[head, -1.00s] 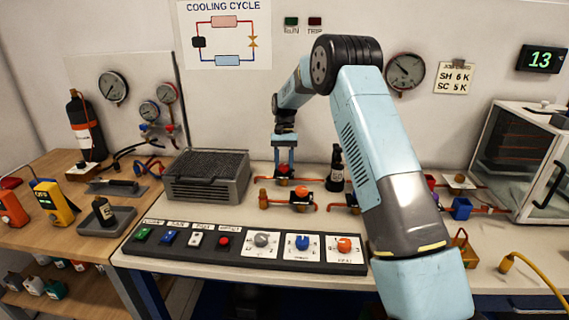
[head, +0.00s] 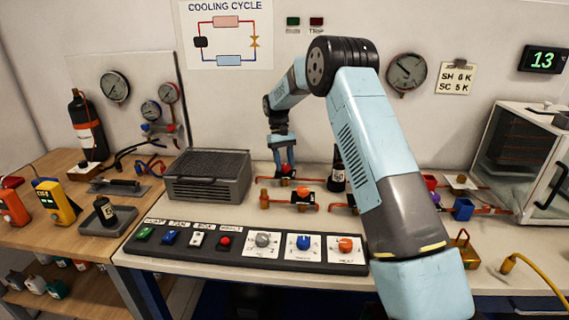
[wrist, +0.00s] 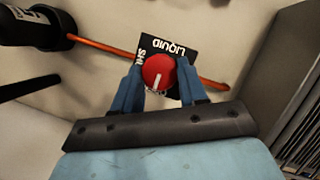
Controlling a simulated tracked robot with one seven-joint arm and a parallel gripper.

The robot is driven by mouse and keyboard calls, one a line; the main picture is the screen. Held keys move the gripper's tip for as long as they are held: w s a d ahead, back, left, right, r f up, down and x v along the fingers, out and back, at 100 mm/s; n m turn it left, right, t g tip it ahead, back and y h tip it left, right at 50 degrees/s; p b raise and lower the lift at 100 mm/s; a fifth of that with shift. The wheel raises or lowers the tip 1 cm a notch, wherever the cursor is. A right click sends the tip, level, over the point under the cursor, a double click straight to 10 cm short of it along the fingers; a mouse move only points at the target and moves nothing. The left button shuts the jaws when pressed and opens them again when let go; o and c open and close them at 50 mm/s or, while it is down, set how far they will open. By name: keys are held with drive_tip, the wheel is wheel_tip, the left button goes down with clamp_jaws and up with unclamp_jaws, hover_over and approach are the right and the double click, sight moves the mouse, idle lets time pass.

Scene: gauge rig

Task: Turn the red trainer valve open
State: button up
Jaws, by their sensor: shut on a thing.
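The red valve knob (wrist: 157,70) shows in the wrist view, round with a white pointer line toward the bottom of the picture. It sits on a black label plate (wrist: 180,50) reading "LIQUID", with another word partly hidden by the left finger. My gripper (wrist: 159,77) is shut on the knob, one blue finger on each side. In the head view my gripper (head: 284,166) points down over the red knob (head: 287,168) at the back of the bench, just behind an orange valve (head: 305,187).
A grey finned unit (head: 207,175) stands left of the valve. A dark bottle (head: 337,168) stands close on the right, and a copper pipe (wrist: 102,48) runs past the valve. A control panel (head: 330,266) with knobs lies in front.

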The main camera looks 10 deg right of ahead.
drive_tip(key=o, duration=1.1)
drive_tip(key=shift+c, duration=0.2)
drive_tip(key=v, duration=1.3)
drive_tip(key=shift+w+r, duration=0.25)
drive_tip(key=shift+r, duration=0.1)
